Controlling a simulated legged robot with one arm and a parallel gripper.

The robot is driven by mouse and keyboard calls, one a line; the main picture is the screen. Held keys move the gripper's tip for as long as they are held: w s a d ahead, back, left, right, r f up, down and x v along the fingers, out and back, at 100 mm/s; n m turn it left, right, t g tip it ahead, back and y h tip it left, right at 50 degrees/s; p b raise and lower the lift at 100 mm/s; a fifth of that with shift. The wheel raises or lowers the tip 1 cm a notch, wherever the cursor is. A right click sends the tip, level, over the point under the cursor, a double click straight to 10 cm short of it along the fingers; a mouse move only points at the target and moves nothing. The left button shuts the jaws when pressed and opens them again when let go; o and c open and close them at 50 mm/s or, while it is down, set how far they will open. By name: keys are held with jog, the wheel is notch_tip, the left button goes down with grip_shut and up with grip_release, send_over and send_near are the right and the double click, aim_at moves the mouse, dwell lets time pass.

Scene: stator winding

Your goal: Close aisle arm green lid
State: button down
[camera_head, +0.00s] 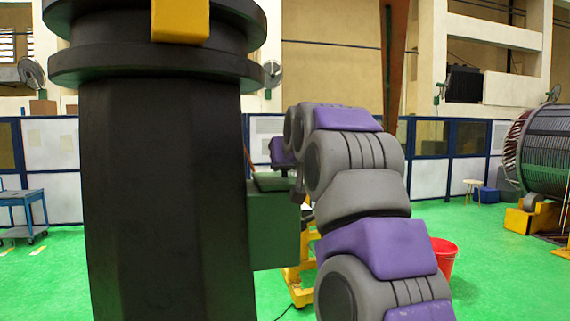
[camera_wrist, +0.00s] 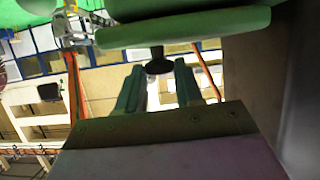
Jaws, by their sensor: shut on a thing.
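A dark green box (camera_head: 277,232) is fixed to the side of a thick black column in the head view. Its green lid (camera_head: 276,182) lies at the top of the box; I cannot tell how far it stands open. In the wrist view, the lid's rounded green edge (camera_wrist: 185,28) crosses the top of the picture. A dark round knob (camera_wrist: 158,66) on a short stem projects from it. My gripper (camera_wrist: 158,72) has its two fingers on either side of this knob and is shut on it. In the head view, the gripper is mostly hidden behind my grey and purple arm.
The black column (camera_head: 165,190) fills the left of the head view, close beside the box. A yellow stand (camera_head: 300,280) and a red bucket (camera_head: 444,257) are behind my arm. A large stator (camera_head: 545,150) stands far right. Open green floor lies between.

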jog(key=shift+f+g, duration=0.3)
jog(key=shift+f, duration=0.3)
jog(key=c, duration=1.1)
grip_release()
jog(key=o, duration=0.4)
jog(key=shift+a+r, duration=0.15)
jog(key=shift+c, duration=0.2)
jog(key=shift+r, duration=0.15)
jog(key=shift+s+d+r, duration=0.2)
jog(key=shift+s+d, duration=0.05)
jog(key=shift+s, duration=0.2)
jog(key=b+v, duration=0.1)
jog(key=v, duration=1.5)
jog(key=shift+f+b, duration=0.3)
jog(key=shift+b, duration=0.05)
jog(key=shift+s, duration=0.1)
